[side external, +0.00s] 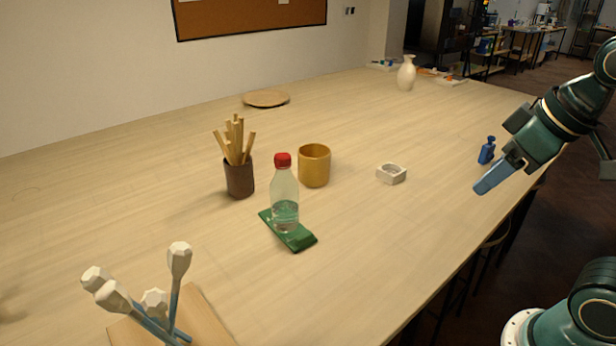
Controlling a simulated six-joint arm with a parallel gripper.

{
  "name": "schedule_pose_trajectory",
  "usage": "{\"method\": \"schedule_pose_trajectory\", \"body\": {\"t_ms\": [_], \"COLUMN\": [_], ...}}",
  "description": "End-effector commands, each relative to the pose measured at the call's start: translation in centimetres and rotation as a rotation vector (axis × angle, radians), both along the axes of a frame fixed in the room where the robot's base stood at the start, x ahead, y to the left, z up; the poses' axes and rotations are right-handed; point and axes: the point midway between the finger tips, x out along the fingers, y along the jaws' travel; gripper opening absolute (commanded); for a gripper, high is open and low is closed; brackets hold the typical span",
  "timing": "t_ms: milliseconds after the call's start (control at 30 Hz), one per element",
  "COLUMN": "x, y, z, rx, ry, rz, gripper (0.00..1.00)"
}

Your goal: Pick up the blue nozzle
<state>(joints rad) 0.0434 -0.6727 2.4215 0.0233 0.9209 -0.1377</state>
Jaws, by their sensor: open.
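The blue nozzle (487,151) stands upright near the right edge of the table. It is a small, dark blue piece with a narrower top. My gripper (489,182) reaches in from the right, in front of the nozzle in this view, with its blue fingers pointing down and left. The gripper is open, and nothing shows between its fingers. The nozzle is beside the fingers, apart from them as far as this view shows. The exact gap in depth cannot be told.
A clear bottle with a red cap (285,195) stands on a green block (300,240). Nearby are a yellow cup (314,166), a brown cup of wooden sticks (239,178) and a small white dish (391,175). White-headed tools (179,258) stand at the front left. The table between dish and nozzle is clear.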

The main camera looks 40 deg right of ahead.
Motion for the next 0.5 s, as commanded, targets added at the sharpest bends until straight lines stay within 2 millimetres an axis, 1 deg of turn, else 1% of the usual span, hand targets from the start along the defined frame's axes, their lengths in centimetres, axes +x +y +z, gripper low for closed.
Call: {"method": "schedule_pose_trajectory", "body": {"t_ms": [267,500], "x": [5.0,9.4], "y": [-3.9,-8.6], "z": [3.0,4.7], "rx": [-0.144,-0.256], "ry": [0.073,0.16], "rz": [0.135,0.28], "gripper": [0.55,0.55]}}
